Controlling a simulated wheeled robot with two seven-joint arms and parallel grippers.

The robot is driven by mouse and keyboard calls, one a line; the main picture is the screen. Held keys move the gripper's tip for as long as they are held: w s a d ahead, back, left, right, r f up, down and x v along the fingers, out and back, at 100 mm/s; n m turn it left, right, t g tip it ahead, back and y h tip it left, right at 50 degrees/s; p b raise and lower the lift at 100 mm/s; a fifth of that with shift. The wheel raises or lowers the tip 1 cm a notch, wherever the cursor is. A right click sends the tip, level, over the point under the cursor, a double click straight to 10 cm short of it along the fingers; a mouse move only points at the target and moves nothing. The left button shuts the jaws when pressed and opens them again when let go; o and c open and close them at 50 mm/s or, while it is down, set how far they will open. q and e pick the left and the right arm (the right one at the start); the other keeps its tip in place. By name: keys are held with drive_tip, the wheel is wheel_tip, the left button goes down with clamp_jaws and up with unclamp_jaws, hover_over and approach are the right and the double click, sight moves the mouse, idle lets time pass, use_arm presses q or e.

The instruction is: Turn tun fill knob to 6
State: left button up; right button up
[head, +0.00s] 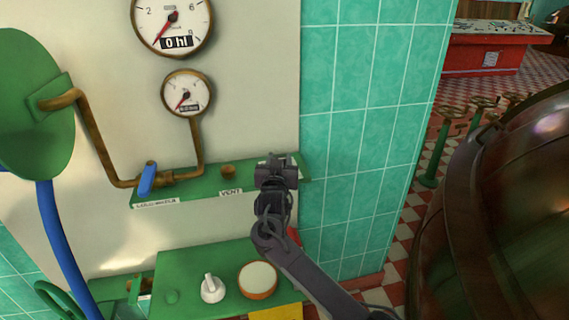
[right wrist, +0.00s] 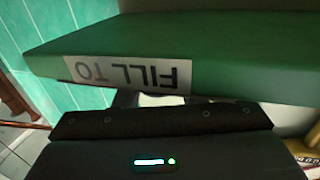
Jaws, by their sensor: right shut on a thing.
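My right gripper (head: 277,160) is at the right end of the green shelf (head: 212,186) on the wall, shut on the tun fill knob. The gripper hides the knob in the head view, so its setting cannot be read. In the right wrist view, the FILL TO label (right wrist: 128,73) shows upside down on the shelf's edge, just above the gripper. A pale sliver (right wrist: 160,100) shows by the fingers below the label. The large gauge (head: 172,22) above reads 0 hl. My left gripper is not in view.
A blue-handled valve (head: 147,178) and a brown knob (head: 228,171) by the VENT label share the shelf. Below stands a green panel (head: 222,262) with a white knob (head: 212,288) and a round cream-topped button (head: 257,280). A copper kettle (head: 490,220) fills the right.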

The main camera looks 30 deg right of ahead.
drive_tip(key=shift+m+g+h, duration=0.5)
drive_tip(key=shift+m+h, duration=0.1)
drive_tip(key=shift+h, duration=0.1)
drive_tip(key=shift+d+h+b, duration=0.15)
drive_tip(key=shift+h+b, duration=0.15)
drive_tip(key=o, duration=1)
drive_tip(key=shift+d, duration=0.1)
drive_tip(key=shift+s+a, duration=0.15)
drive_tip(key=shift+a, duration=0.15)
drive_tip(key=v, duration=0.7)
drive_tip(key=shift+s+r+b, duration=0.2)
drive_tip(key=shift+b, duration=0.2)
